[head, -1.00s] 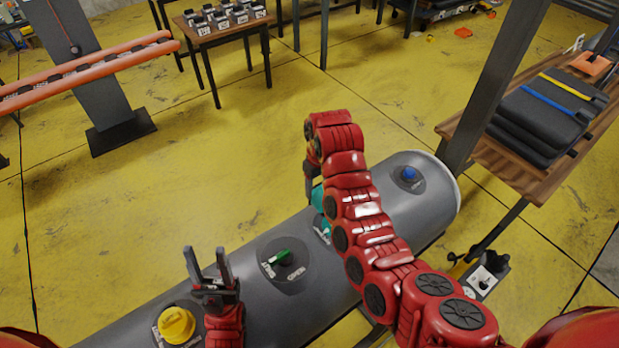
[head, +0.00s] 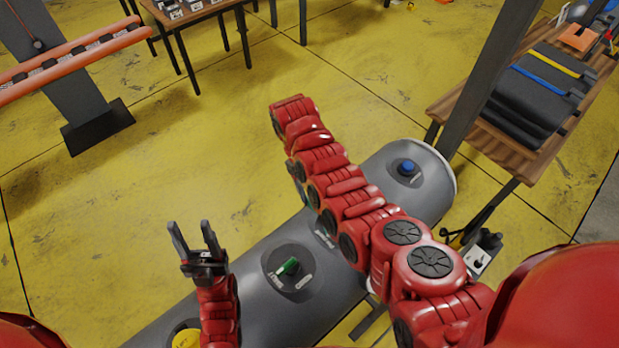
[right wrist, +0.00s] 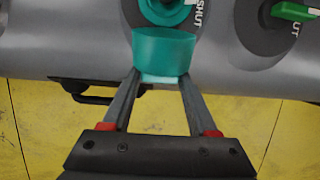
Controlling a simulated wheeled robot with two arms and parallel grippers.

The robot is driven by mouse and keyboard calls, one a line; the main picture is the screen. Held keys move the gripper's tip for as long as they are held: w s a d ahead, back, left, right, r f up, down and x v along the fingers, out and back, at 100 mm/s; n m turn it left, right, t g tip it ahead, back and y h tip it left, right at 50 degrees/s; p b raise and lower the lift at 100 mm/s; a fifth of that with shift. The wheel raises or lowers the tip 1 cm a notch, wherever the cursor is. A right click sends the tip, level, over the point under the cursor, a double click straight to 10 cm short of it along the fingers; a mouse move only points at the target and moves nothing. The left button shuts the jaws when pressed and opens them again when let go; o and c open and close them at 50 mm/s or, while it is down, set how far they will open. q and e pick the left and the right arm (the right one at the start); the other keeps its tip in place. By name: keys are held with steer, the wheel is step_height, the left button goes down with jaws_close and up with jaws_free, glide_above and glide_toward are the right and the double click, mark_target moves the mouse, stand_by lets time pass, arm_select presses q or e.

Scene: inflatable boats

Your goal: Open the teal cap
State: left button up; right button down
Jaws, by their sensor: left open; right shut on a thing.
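In the right wrist view my right gripper (right wrist: 162,77) is shut on the teal cap (right wrist: 165,52), a short round cup shape between the fingertips. Just behind it on the grey tube (right wrist: 70,40) is a round teal fitting (right wrist: 165,14), partly cut off by the frame edge, with "SHUT" printed beside it. The cap appears to stand out from this fitting; I cannot tell whether they still touch. In the head view my right arm hides the cap and right gripper. My left gripper (head: 196,245) is open and empty above the tube's near left part.
The tube also carries a green valve handle (head: 288,266), a yellow cap (head: 186,338) and a blue cap (head: 406,167). A wooden table (head: 465,110) with folded dark items stands at the right beside a dark post.

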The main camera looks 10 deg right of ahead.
steer(key=shift+f, duration=0.15)
stand_by(0.3)
steer(key=shift+c, duration=0.8)
jaws_free()
steer(key=b+v, duration=0.2)
steer(key=v, duration=0.5)
steer(key=shift+w+r, duration=0.2)
